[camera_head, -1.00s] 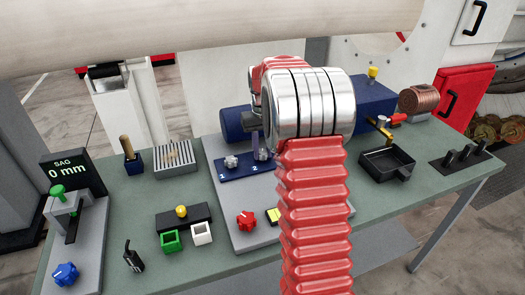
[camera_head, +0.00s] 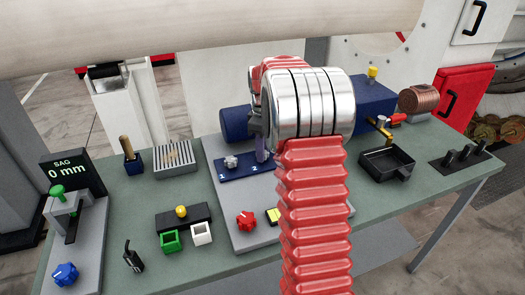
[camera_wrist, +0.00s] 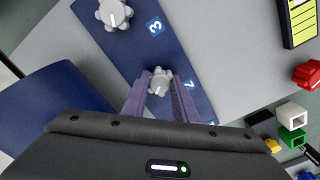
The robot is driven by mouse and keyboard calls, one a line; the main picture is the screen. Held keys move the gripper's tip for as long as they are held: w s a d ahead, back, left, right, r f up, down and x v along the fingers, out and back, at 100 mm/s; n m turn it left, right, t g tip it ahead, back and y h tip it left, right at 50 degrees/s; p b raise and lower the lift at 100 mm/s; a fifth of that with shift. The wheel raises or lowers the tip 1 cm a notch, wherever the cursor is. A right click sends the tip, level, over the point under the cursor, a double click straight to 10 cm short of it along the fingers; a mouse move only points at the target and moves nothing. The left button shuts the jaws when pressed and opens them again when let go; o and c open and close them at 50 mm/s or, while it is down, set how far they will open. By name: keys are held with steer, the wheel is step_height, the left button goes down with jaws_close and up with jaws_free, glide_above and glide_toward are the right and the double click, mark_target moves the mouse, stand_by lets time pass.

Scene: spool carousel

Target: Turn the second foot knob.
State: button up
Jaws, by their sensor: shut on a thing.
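A grey lobed knob (camera_wrist: 158,80) with a white line sits on a dark blue strip (camera_wrist: 128,52), by a white label that reads as 2. My gripper (camera_wrist: 159,77) has its two purple fingers on either side of this knob and is shut on it. Another grey knob (camera_wrist: 115,14), by the label 3, stands farther up the strip. In the head view, my gripper (camera_head: 262,150) is partly behind my arm and hides the held knob. A grey knob (camera_head: 231,161) shows to its left on the strip.
A red knob (camera_head: 246,221) and a yellow panel (camera_head: 273,215) lie nearer on the grey plate. A dark blue cylinder (camera_head: 237,124) lies behind the strip. A slatted grey box (camera_head: 176,157) stands to the left. A black tray (camera_head: 386,163) is at the right.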

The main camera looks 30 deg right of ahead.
steer(key=n, duration=0.5)
steer(key=shift+w+r, duration=0.1)
stand_by(0.3)
steer(key=o, duration=1.1)
steer(key=shift+c, duration=0.2)
step_height(320, 180, up, 14)
steer(key=shift+f, duration=0.2)
stand_by(0.4)
